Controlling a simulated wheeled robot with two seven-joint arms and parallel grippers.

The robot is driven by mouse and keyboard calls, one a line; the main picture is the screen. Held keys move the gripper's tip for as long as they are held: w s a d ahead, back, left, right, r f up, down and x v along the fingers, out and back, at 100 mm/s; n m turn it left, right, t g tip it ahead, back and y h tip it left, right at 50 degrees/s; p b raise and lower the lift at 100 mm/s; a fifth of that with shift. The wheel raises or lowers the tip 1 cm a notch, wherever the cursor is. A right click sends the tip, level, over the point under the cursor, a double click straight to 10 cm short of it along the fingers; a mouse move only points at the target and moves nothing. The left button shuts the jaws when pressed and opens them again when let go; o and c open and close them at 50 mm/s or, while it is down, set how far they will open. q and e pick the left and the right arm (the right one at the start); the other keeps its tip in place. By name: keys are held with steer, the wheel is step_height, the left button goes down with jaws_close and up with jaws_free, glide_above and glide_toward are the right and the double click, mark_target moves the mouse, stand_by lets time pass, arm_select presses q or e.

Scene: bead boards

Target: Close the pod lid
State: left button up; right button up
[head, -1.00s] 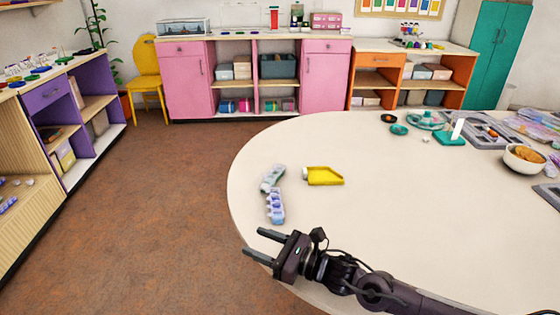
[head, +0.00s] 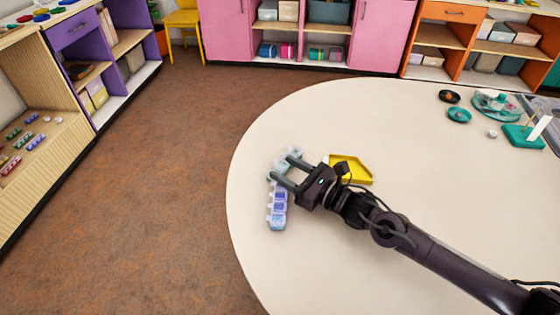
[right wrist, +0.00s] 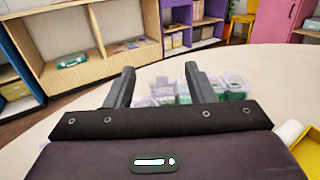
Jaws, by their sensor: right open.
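A row of small clear pods stands near the table's left edge in the head view. The near pods (head: 277,208) hold blue and purple beads; the far pods (head: 292,154) look pale and greenish. In the right wrist view, clear pods with green contents (right wrist: 232,86) show beyond and right of the fingers, and paler ones (right wrist: 162,92) show between them. Which lid stands open I cannot tell. My right gripper (head: 281,166) is open and empty, its fingers over or beside the middle of the row; contact is unclear. My left gripper is out of view.
A yellow scoop-like tray (head: 352,166) lies just right of the pods, close to my right gripper. Dark and teal dishes (head: 459,115) and a teal stand (head: 524,137) are at the far right. The middle of the white table (head: 400,130) is clear.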

mark_target(285, 169)
steer(key=shift+x, duration=1.65)
steer(key=shift+w+d, duration=0.1)
steer(key=shift+c, duration=0.3)
steer(key=c, duration=1)
